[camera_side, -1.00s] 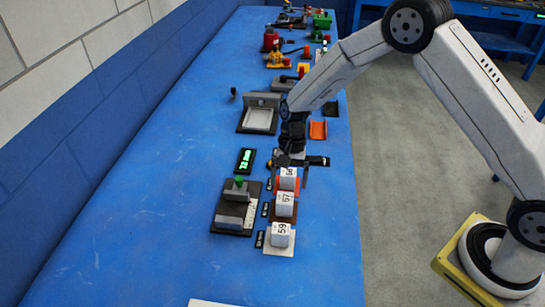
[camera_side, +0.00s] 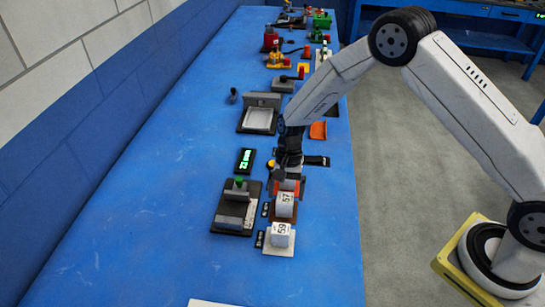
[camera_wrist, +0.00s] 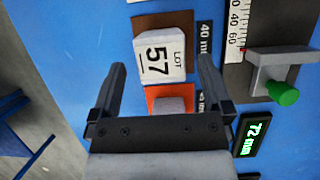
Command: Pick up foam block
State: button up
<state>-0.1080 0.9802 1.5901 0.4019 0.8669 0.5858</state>
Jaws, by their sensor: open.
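Several white blocks stand in a row on coloured pads. The block (camera_side: 290,184) on the orange pad is mostly hidden by my gripper (camera_side: 286,189) in the side view. In the wrist view only part of that block (camera_wrist: 168,104) shows, on the orange pad (camera_wrist: 155,92) between the finger bases. My gripper (camera_wrist: 162,62) is open, with its fingers apart on either side. Block 57 (camera_side: 284,203) stands on a brown pad and also shows in the wrist view (camera_wrist: 160,55) beyond the fingers. Block 59 (camera_side: 280,235) stands on a pale pad. I cannot tell whether the fingers touch anything.
A dark fixture with a green knob (camera_side: 239,183) stands left of the blocks. A display (camera_side: 245,161) reading 72 mm (camera_wrist: 257,133) lies behind it. A grey tray fixture (camera_side: 259,118) and other tools stand farther back. The blue table is clear at the front left.

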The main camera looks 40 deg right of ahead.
aim_at(285, 196)
jog(key=shift+x, duration=2.35)
jog(key=shift+c, duration=0.2)
jog(key=c, duration=1.2)
jog(key=shift+r, duration=0.1)
